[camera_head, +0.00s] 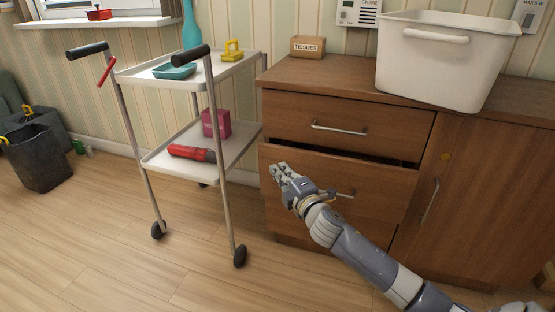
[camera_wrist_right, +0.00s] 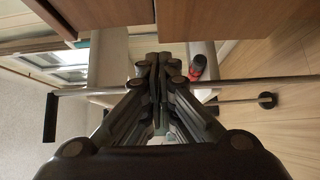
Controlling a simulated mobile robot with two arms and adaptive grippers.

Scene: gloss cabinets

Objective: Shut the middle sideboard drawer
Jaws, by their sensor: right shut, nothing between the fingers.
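The brown wooden sideboard (camera_head: 488,150) stands at the right in the head view. Its drawer below the top one (camera_head: 385,190) sits slightly out, with a dark gap along its upper edge. This drawer has a silver bar handle (camera_head: 346,193), partly behind my right arm. My right gripper (camera_head: 279,171) is shut and empty, in front of the left part of this drawer front. I cannot tell whether it touches the front. In the wrist view the right fingers (camera_wrist_right: 158,65) are together, with brown wood panels above them. My left gripper is not in view.
A white two-tier trolley (camera_head: 190,150) stands close to the sideboard's left side, holding a red flashlight (camera_head: 192,153) and a magenta box (camera_head: 216,123). A white tub (camera_head: 435,65) and a tissue box (camera_head: 307,47) stand on the sideboard. The floor in front is clear.

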